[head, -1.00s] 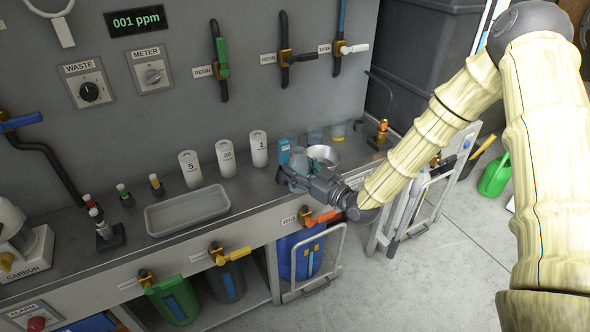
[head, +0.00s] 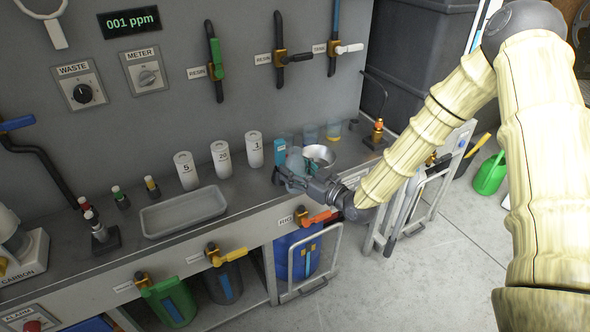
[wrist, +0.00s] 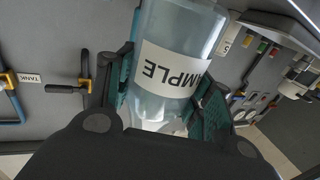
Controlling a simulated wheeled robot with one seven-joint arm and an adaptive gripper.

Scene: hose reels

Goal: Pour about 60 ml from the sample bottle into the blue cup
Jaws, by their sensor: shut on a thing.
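My gripper (head: 292,180) is over the front part of the counter, shut on the sample bottle. In the wrist view the clear bottle (wrist: 180,40) sits between the green-padded fingers, its white label (wrist: 170,72) appearing upside down. In the head view the pale bottle (head: 295,161) is partly hidden by the gripper; its exact tilt and liquid level are hard to tell. A small bluish clear cup (head: 311,132) stands behind it on the counter, apart from the gripper. It looks like the blue cup, but its colour is faint.
White canisters (head: 221,158) and a grey tray (head: 183,213) are to the left. A brass tap (head: 377,134) stands to the right.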

